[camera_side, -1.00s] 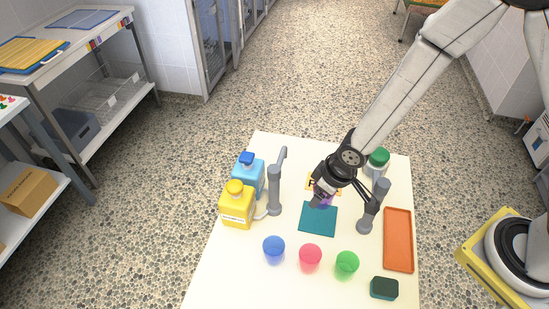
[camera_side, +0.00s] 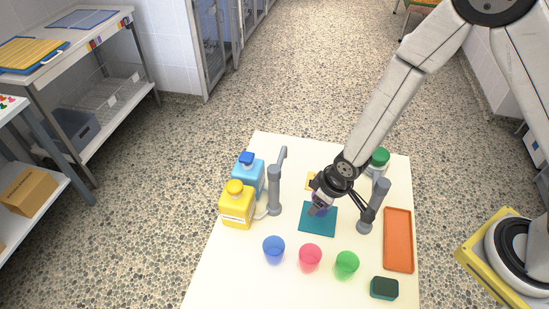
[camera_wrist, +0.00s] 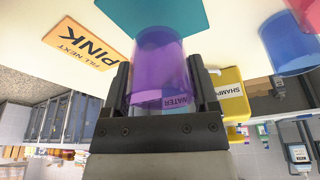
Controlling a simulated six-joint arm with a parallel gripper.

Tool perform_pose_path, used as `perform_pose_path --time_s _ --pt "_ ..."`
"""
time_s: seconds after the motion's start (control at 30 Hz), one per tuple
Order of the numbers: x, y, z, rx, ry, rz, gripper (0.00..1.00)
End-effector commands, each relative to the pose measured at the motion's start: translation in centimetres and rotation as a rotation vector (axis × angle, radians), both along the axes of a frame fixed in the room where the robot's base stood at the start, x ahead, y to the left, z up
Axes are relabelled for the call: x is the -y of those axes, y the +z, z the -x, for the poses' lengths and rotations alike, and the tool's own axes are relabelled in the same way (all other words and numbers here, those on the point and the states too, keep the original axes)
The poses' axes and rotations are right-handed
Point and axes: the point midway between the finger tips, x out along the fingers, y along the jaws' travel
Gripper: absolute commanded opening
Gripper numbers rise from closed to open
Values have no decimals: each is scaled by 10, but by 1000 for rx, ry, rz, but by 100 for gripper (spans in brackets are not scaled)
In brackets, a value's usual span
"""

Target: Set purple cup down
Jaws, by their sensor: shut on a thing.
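The translucent purple cup (camera_wrist: 158,62) is between the two fingers of my gripper (camera_wrist: 160,90) in the wrist view. In the side view my gripper (camera_side: 320,204) is shut on it over the teal mat (camera_side: 318,226), and my gripper hides most of the cup. The teal mat also shows at the top of the wrist view (camera_wrist: 150,12), beyond the cup. I cannot tell whether the cup touches the mat.
Blue (camera_side: 274,248), pink (camera_side: 310,256) and green (camera_side: 347,264) cups stand in front of the mat. Grey posts (camera_side: 274,190) (camera_side: 373,210) flank it. Blue (camera_side: 250,174) and yellow (camera_side: 237,208) bottles stand left, an orange tray (camera_side: 398,240) right. A "PINK" card (camera_wrist: 85,53) lies nearby.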

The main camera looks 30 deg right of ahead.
Motion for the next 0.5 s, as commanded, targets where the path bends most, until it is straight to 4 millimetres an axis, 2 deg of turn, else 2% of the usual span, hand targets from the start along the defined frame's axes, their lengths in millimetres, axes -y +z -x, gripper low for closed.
perform_pose_path --time_s 0.3,0.5 --pt "0 -29 1 -2 0 1 20" --pt "0 -33 0 0 0 -1 20"
